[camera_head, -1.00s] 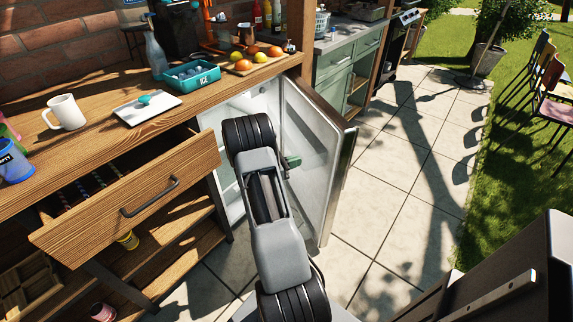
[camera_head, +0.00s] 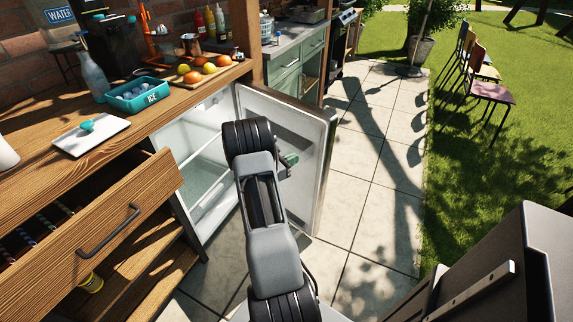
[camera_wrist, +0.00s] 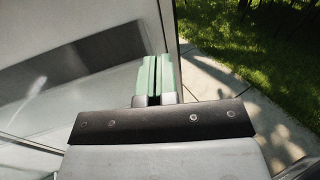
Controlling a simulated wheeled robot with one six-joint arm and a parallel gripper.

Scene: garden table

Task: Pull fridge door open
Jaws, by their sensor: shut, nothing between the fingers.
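The fridge door (camera_head: 312,160) stands open under the counter, swung out to the right, its white inner face with shelves toward me. The fridge's white inside (camera_head: 195,160) shows to the left of it. My gripper (camera_head: 289,159) has green fingers and is at the inner side of the door. In the wrist view the green fingers (camera_wrist: 152,76) are shut together with nothing between them. They lie in front of the door's inner face (camera_wrist: 90,60), close to its free edge. I cannot tell whether they touch it. The door's outer handle is hidden.
An open wooden drawer (camera_head: 105,220) juts out left of the fridge. The counter above holds a teal ice tray (camera_head: 138,95), a white board (camera_head: 92,134) and a board of fruit (camera_head: 205,70). Paved floor (camera_head: 370,190) to the right of the door is clear.

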